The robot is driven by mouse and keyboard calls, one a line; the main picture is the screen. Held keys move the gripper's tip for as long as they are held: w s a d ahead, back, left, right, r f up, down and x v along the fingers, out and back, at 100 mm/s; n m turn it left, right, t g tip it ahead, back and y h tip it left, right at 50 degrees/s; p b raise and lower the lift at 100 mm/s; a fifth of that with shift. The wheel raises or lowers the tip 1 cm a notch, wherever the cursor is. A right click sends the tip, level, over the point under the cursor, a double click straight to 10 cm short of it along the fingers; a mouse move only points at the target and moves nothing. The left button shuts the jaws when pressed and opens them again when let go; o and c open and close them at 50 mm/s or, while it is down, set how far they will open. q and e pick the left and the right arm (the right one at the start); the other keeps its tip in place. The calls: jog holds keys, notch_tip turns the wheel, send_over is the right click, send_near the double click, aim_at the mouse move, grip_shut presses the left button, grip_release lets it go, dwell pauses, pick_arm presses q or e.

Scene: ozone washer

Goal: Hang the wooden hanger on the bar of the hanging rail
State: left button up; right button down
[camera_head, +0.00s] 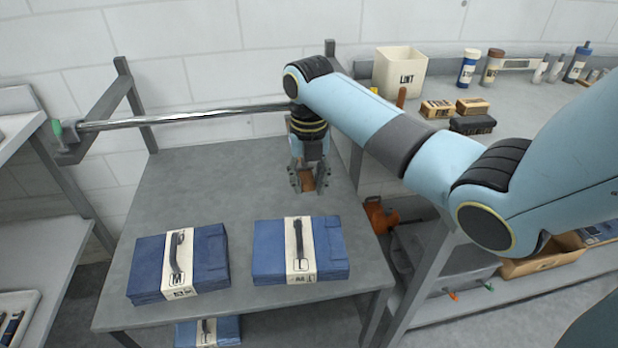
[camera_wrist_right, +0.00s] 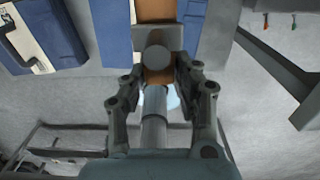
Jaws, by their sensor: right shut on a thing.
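The hanging rail's chrome bar (camera_head: 190,117) runs across the back, above the grey table; its right end is hidden behind my right arm. My right gripper (camera_head: 308,186) points down over the back right of the table, lower in the picture than the bar. It is shut on a brown wooden piece (camera_head: 308,180), seemingly the wooden hanger, mostly hidden by the fingers. In the right wrist view brown wood (camera_wrist_right: 157,10) shows beyond and between the fingers (camera_wrist_right: 160,88), with a grey cylinder between them. I cannot make out the hanger's hook. My left gripper is not in view.
Two folded blue bundles with white bands, marked M (camera_head: 205,265) and L (camera_head: 330,250), lie at the table's front. A LINT bin (camera_head: 400,72), bottles and labelled blocks stand on the right counter. The table (camera_head: 200,185) is bare behind the bundles.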

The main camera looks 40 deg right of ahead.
jog(key=shift+f, duration=0.3)
jog(key=c, duration=0.9)
grip_release()
notch_tip(320, 180, up, 12)
